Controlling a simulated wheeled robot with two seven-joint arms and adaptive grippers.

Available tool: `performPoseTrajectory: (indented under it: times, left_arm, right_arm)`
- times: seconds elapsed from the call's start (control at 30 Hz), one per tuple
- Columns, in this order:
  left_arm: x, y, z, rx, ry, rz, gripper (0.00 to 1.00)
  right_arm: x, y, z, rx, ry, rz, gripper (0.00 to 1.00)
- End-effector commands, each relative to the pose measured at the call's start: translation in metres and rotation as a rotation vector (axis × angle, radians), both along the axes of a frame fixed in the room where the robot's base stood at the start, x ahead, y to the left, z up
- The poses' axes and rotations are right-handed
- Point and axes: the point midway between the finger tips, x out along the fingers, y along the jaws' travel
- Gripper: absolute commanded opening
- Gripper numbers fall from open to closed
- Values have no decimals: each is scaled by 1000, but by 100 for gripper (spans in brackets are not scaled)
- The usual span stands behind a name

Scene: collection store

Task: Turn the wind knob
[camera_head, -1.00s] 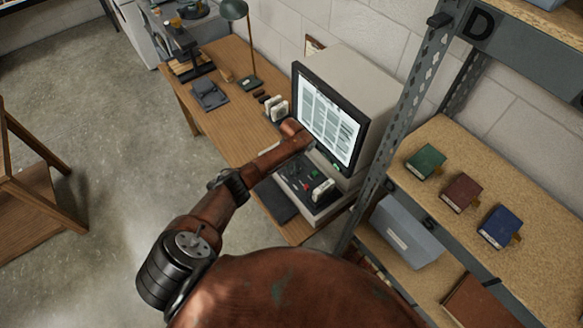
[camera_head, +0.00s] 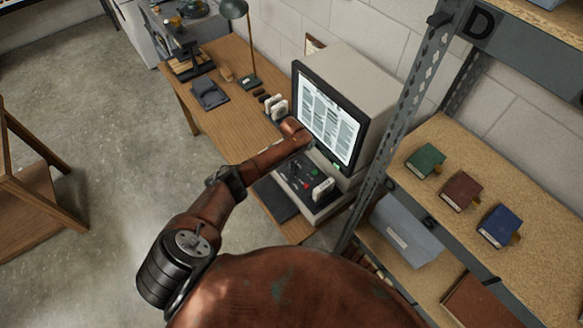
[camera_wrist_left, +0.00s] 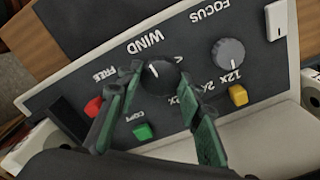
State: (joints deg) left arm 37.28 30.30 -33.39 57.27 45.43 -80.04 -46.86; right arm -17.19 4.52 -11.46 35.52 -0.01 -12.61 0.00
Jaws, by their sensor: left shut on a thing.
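The wind knob (camera_wrist_left: 160,70) is a round black dial with a white mark, under the WIND label on a dark control panel (camera_wrist_left: 75,82) in the left wrist view. My left gripper (camera_wrist_left: 161,79) has its two green-padded fingers on either side of the knob, shut on it. In the head view my left arm reaches over the desk to the panel (camera_head: 292,187) below the lit reader screen (camera_head: 329,121). The wrist hides the knob and fingertips there. My right gripper is not in view.
Close to the fingers are a red button (camera_wrist_left: 94,107), a green button (camera_wrist_left: 143,131), a yellow button (camera_wrist_left: 238,95) and a second knob (camera_wrist_left: 228,53) near FOCUS. A metal shelf post (camera_head: 391,135) stands right of the reader. A lamp (camera_head: 234,10) stands at the back.

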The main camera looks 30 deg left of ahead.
Motion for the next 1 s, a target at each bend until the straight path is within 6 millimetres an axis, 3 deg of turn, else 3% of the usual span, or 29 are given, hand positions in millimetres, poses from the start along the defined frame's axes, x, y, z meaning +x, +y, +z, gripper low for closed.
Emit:
performPoseTrajectory:
  times: [0.67,0.7,0.93,1.0]
  left_arm:
    - [-2,-1,-2,-2,4,-61,10]
    - [-2,-1,-2,-2,4,-61,36]
    - [-1,0,-1,-1,2,-60,52]
    - [-1,0,-1,-1,2,-60,52]
  right_arm:
    - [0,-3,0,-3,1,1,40]
    - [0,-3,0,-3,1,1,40]
    - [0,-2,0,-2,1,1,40]
    - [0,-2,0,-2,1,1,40]
